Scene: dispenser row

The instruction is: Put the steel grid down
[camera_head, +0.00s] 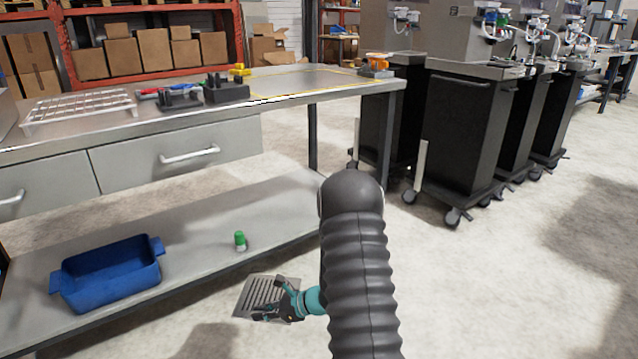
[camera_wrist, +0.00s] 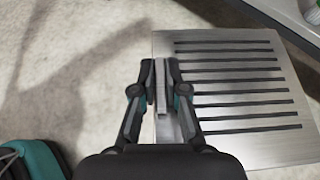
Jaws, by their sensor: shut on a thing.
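The steel grid (camera_wrist: 285,112) is a flat slotted metal plate. In the wrist view it lies to the right of my gripper (camera_wrist: 160,65), whose fingers are shut on a narrow metal strip at the plate's left side. In the head view the grid (camera_head: 258,290) shows low down, in front of the bench's lower shelf, with my gripper (camera_head: 272,300) at its lower right. The grid looks roughly level there. I cannot tell how far it is above the floor. My arm hides part of the area to the right.
The steel bench (camera_head: 340,82) carries a wire rack (camera_head: 80,108), black holders (camera_head: 228,92) and a marked rectangle at the back right. Its lower shelf (camera_head: 190,240) holds a blue bin (camera_head: 110,275) and a green-capped bottle (camera_head: 240,241). Black wheeled carts (camera_head: 455,135) stand right; open floor lies before them.

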